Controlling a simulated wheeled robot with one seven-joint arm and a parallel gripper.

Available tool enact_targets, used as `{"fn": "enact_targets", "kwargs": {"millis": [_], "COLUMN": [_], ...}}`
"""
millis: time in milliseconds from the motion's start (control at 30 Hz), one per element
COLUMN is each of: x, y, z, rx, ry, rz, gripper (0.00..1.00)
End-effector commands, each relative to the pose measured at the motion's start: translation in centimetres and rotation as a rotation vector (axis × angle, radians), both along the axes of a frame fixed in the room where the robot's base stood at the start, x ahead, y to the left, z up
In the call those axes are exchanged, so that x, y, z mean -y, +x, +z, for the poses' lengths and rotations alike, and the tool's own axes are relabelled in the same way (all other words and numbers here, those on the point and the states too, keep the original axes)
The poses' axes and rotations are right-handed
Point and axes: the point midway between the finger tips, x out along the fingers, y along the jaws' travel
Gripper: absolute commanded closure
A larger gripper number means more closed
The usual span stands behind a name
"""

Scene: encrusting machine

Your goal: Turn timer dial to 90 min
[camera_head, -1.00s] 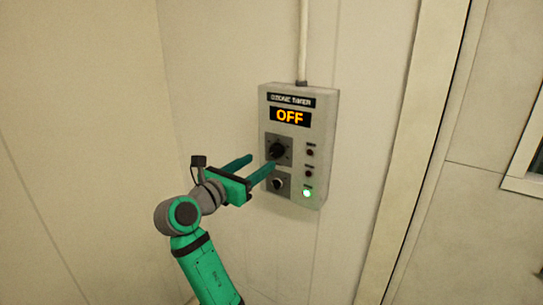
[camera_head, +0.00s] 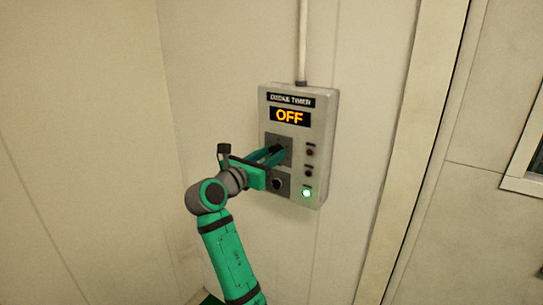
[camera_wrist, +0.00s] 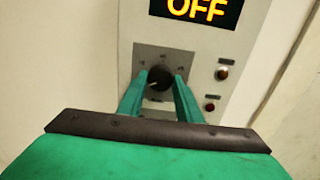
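The timer dial (camera_wrist: 159,77) is a round black knob on a grey square plate on the timer box (camera_head: 325,130). In the wrist view it shows between my two green fingertips, and a light mark on it points to the lower left. My gripper (camera_head: 279,150) has its fingers drawn in on both sides of the dial and appears shut on it. In the head view the fingers hide most of the dial. The display (camera_head: 290,117) reads OFF in orange; it also shows at the top of the wrist view (camera_wrist: 197,10).
A second, smaller knob (camera_head: 278,184) sits just below my gripper. Dark buttons (camera_head: 309,152) and a lit green lamp (camera_head: 306,193) line the box's right side. A conduit (camera_head: 302,45) rises from the box. The wall around it is clear.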

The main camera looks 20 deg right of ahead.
Motion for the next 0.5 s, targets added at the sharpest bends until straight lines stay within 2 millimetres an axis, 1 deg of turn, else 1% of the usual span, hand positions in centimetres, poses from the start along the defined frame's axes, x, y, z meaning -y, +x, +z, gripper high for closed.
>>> {"fn": "enact_targets", "kwargs": {"millis": [500], "x": [0.14], "y": [-0.18], "z": [-0.05], "rx": [0.027], "ry": [0.024], "rz": [-0.006], "gripper": [0.91]}}
